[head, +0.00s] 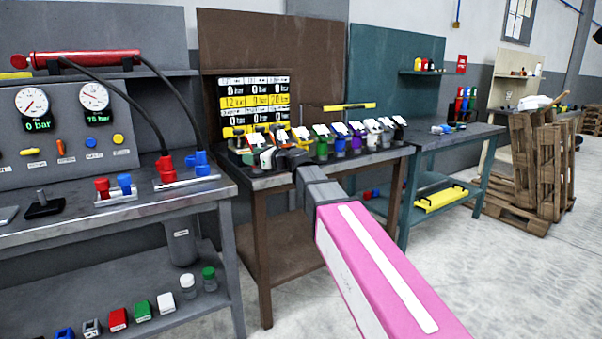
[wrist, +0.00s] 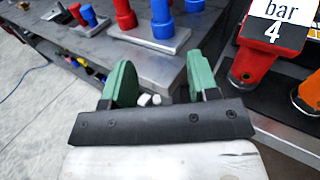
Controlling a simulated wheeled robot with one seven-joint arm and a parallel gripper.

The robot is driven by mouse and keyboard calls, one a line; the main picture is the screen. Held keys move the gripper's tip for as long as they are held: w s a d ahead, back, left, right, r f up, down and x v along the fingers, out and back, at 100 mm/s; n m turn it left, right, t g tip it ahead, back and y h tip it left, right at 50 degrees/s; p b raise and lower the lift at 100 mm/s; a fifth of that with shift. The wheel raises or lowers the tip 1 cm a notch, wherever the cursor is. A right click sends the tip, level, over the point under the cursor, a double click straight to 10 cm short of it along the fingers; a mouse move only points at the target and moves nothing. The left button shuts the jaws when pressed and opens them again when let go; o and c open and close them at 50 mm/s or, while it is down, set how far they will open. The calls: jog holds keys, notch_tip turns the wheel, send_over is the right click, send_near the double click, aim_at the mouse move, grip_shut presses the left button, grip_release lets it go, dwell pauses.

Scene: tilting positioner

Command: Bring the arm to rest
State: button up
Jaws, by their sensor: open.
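My gripper (wrist: 158,85) shows in the wrist view with two green fingers spread apart. No held object shows between the fingers. Below and beyond them are a grey bench edge and small white pieces. In the head view my pink arm (head: 385,270) reaches forward from the lower right to the front of the brown bench (head: 262,230). Its end lies by the left end of the row of coloured devices, where the fingers are hard to make out.
A red tagged device (wrist: 265,50) marked "bar 4" stands close right of the gripper. Red and blue fittings (wrist: 163,18) stand ahead on the grey bench. The gauge panel (head: 65,125) is at left. A teal bench (head: 440,150) and wooden pallets (head: 540,160) are at right. Open floor lies between.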

jog(key=s+d+f+n+g+h, duration=0.1)
jog(key=s+d+f+n+h, duration=0.25)
jog(key=f, duration=0.55)
jog(key=s+d+f+n+g+h, duration=0.1)
jog(key=d+f+n+h, duration=0.1)
jog(key=d+f+n, duration=0.4)
jog(key=s+d+f+n+g+h, duration=0.1)
jog(key=s+d+f+n+h, duration=0.1)
jog(key=d+f, duration=0.65)
jog(key=s+d+f+n+g+h, duration=0.2)
jog(key=s+d+f+n+h, duration=0.2)
jog(key=s+d+f, duration=0.3)
jog(key=s+d+f+n+g+h, duration=0.2)
jog(key=s+d+f+n+h, duration=0.2)
jog(key=s+d+f+n, duration=0.3)
jog(key=d+f, duration=0.3)
jog(key=f, duration=0.3)
jog(key=shift+s+d, duration=0.2)
jog(key=shift+d, duration=0.1)
jog(key=shift+h, duration=0.25)
